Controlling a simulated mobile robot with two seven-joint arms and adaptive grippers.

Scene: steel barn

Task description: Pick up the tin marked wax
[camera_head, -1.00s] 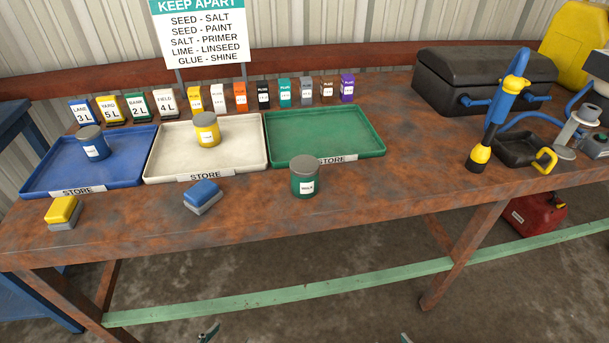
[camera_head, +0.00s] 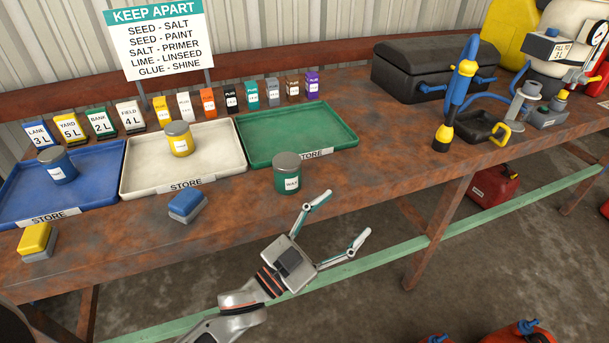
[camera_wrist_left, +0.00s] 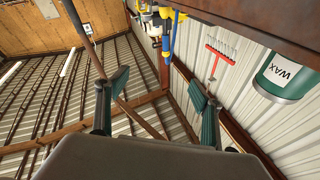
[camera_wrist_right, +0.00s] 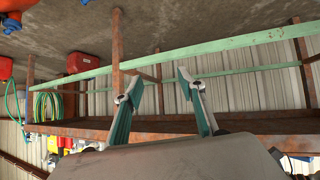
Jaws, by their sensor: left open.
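The tin marked WAX (camera_head: 287,175) is a green cylinder with a grey lid. It stands upright on the rusty bench near its front edge, just in front of the green tray (camera_head: 330,114). In the left wrist view the WAX tin (camera_wrist_left: 284,78) shows at the right edge, outside the fingers and partly cut off. My left gripper (camera_head: 347,214) is open and empty, in front of the bench edge and to the right of the tin. Its spread fingers also show in the left wrist view (camera_wrist_left: 158,82). My right gripper (camera_wrist_right: 156,80) is open and empty, facing the bench's underside.
A yellow tin (camera_head: 179,140) stands in the white tray (camera_head: 218,165), and a blue tin (camera_head: 57,169) in the blue tray (camera_head: 100,203). A blue-and-grey block (camera_head: 187,206) and a yellow-and-grey block (camera_head: 37,241) lie in front. A blue-and-yellow tool (camera_head: 456,95) stands to the right.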

